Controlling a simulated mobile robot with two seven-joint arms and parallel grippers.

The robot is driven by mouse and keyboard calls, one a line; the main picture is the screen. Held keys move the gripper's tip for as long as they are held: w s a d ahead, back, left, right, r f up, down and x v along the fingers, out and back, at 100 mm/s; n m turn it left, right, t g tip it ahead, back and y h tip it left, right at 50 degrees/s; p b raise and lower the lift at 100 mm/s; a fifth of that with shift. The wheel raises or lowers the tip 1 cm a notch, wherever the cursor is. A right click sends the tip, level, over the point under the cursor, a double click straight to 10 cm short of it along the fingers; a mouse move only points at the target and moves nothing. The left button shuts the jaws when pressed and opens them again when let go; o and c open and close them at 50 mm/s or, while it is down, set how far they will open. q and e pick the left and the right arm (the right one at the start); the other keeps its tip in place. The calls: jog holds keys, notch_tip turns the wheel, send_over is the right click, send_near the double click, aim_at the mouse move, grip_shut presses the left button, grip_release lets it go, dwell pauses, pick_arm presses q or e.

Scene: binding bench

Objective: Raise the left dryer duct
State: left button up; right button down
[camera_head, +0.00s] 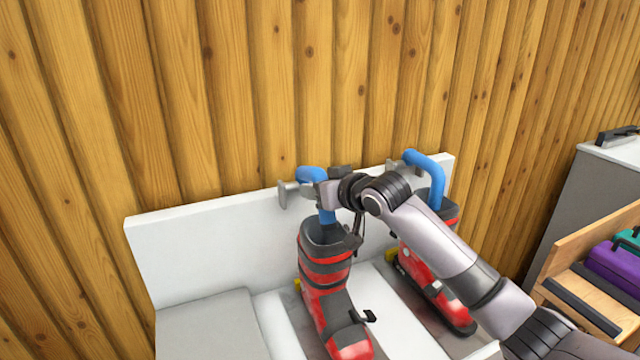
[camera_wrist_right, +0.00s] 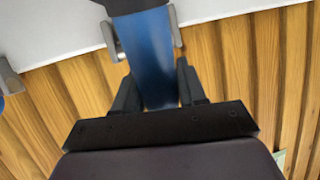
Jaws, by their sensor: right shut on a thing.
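The left dryer duct (camera_head: 312,174) is a blue bent tube in front of the white back panel. Its lower end is at the open top of the left red and black ski boot (camera_head: 325,285); I cannot tell whether it is inside the cuff. My right gripper (camera_head: 325,192) is at this duct, partly covering it. In the right wrist view the blue duct (camera_wrist_right: 148,55) lies between the two dark fingers of my right gripper (camera_wrist_right: 157,92), which is shut on it. My left gripper is not in view.
A second blue duct (camera_head: 428,166) stands to the right, running down to the right boot (camera_head: 440,300). Grey brackets (camera_head: 287,194) sit on the white panel (camera_head: 215,240). A wooden rack (camera_head: 570,285) with purple and green items is at far right. A wooden wall is behind.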

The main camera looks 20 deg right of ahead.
jog(key=shift+w+r+g, duration=0.35)
jog(key=shift+r+g, duration=0.2)
jog(key=shift+g, duration=0.15)
jog(key=shift+w+r+g, duration=0.3)
jog(key=shift+r+g, duration=0.25)
jog(key=shift+g, duration=0.15)
jog(key=c, duration=0.7)
grip_release()
jog(key=shift+c, duration=0.2)
jog(key=shift+b+v, duration=0.45)
jog(key=shift+v, duration=3.1)
jog(key=shift+a, duration=0.1)
